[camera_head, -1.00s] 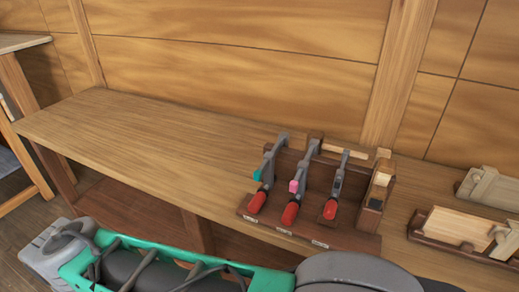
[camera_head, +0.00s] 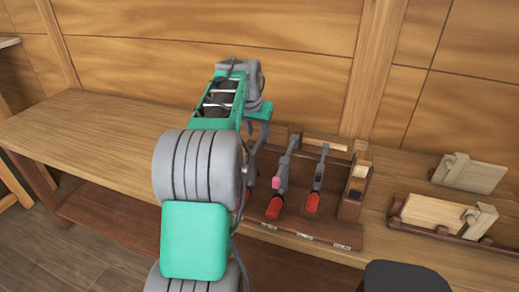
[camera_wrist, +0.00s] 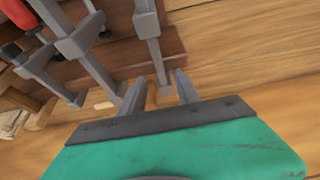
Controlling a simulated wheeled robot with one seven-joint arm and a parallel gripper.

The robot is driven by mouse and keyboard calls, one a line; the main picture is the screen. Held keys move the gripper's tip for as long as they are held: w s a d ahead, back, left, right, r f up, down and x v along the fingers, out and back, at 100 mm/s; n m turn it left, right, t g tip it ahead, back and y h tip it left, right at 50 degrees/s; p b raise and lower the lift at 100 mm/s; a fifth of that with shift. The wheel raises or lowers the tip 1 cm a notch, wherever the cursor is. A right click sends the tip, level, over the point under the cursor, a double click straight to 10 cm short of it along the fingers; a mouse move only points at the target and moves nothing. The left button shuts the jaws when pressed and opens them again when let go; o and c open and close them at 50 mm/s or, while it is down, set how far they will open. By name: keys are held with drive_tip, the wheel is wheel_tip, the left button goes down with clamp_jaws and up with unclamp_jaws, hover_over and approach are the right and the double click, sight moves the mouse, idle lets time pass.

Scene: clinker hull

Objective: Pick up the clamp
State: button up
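Bar clamps with grey bars and red handles stand in a dark wooden rack (camera_head: 330,236) on the bench. In the head view I see a clamp with a pink pad (camera_head: 283,172) and a dark-grey clamp (camera_head: 317,182) to its right. The leftmost clamp, with a teal pad earlier, is hidden behind my arm. In the wrist view my gripper (camera_wrist: 159,77) is open. The end of the nearest clamp's grey bar (camera_wrist: 149,35) shows between its fingertips; I cannot tell how far beyond them it is. Nothing is held.
Further right are a tray with a pale board (camera_head: 432,214) and a pale wooden piece (camera_head: 460,172). The bench (camera_head: 90,150) is clear on the left. The plank wall is close behind.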

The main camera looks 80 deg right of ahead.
sight(259, 140)
drive_tip(key=x, duration=0.4)
drive_tip(key=shift+d+p, duration=0.1)
drive_tip(key=shift+p, duration=0.25)
drive_tip(key=shift+f, duration=0.1)
drive_tip(key=shift+f, duration=0.25)
clamp_jaws()
idle(0.4)
idle(0.9)
drive_tip(key=shift+r, duration=0.2)
